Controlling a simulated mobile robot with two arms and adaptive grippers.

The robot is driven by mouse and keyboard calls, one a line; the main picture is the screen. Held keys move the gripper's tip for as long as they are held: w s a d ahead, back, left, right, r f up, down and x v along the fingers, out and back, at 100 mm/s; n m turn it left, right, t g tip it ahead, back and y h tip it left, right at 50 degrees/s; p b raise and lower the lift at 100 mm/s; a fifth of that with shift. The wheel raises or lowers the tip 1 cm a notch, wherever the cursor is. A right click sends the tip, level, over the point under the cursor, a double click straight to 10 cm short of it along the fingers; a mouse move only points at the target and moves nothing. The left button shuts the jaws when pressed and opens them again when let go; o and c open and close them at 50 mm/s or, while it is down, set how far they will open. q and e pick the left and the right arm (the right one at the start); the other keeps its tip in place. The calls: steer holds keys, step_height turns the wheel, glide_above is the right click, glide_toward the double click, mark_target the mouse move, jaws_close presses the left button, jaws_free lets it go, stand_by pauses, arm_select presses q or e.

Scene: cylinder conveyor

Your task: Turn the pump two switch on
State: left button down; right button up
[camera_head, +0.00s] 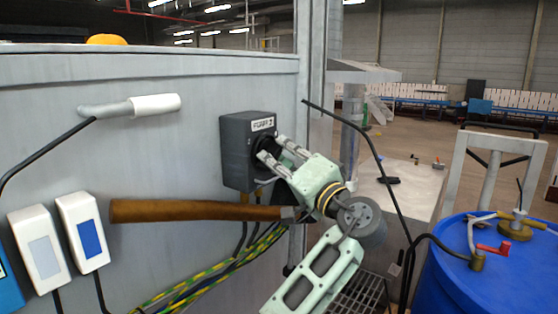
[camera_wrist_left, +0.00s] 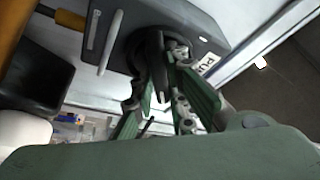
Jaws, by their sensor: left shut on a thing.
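The pump switch is a dark grey box (camera_head: 236,150) on the grey wall panel, with a white label (camera_head: 262,124) whose lettering is too small to read fully. In the left wrist view the box (camera_wrist_left: 195,22) fills the top, and part of the label (camera_wrist_left: 208,64) reads "PU". A black rotary knob (camera_wrist_left: 149,45) sticks out of its face. My left gripper (camera_head: 272,150) is at the box's front, its fingers shut around the knob. The wrist view also shows the fingers (camera_wrist_left: 158,84) on either side of the knob. The knob's angle is mostly hidden. My right gripper is not in view.
A hammer-like brown wooden handle (camera_head: 195,211) crosses below the box. Yellow-green striped cables (camera_head: 215,268) hang beneath. Two white switches (camera_head: 38,248) (camera_head: 83,232) and a white-gripped lever (camera_head: 153,105) are on the left. A blue drum (camera_head: 455,285) stands at the right.

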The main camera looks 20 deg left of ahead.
arm_select(q)
steer(key=shift+f, duration=0.3)
steer(key=c, duration=2.1)
jaws_free()
steer(key=o, duration=0.4)
steer(key=shift+d+r, duration=0.1)
steer(key=shift+r, duration=0.1)
steer(key=shift+c, duration=0.2)
steer(key=v, duration=1.2)
